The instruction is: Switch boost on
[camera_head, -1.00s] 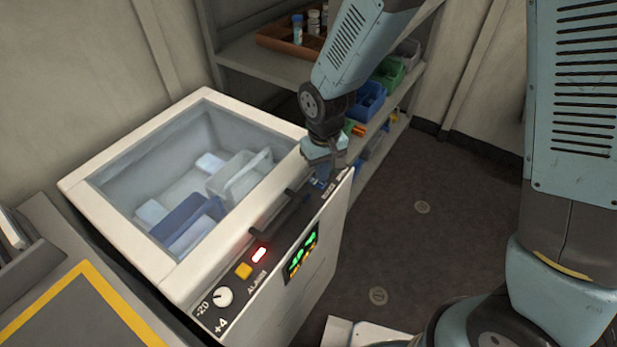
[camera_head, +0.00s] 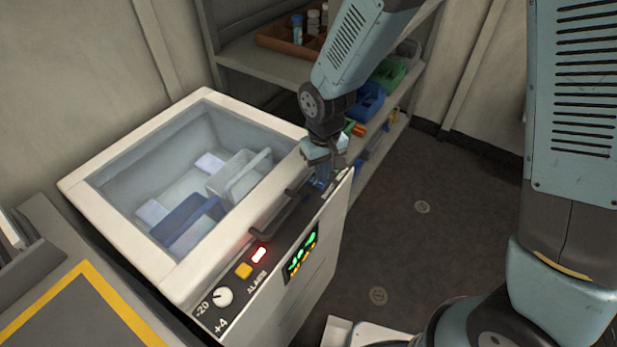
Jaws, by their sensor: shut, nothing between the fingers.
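A white chest freezer (camera_head: 82,187) with a clear window in its lid stands at centre left. Its dark front panel (camera_head: 233,311) has a white dial (camera_head: 222,296) marked -20 and +4, a yellow button (camera_head: 243,270), a lit red lamp (camera_head: 259,255) beside the word ALARM, and a green-lit display (camera_head: 302,254). My gripper (camera_head: 321,183) is shut and empty, pointing down at the panel's far right end. It hides that part of the panel. No boost switch can be made out there, and I cannot tell whether the fingertips touch anything.
A dark bar handle (camera_head: 283,215) runs along the freezer's front edge, close to my gripper. Behind stands a shelf (camera_head: 262,68) with a brown tray of bottles (camera_head: 285,38), and blue (camera_head: 368,103) and green (camera_head: 390,75) bins. A yellow-striped surface (camera_head: 80,310) is at lower left.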

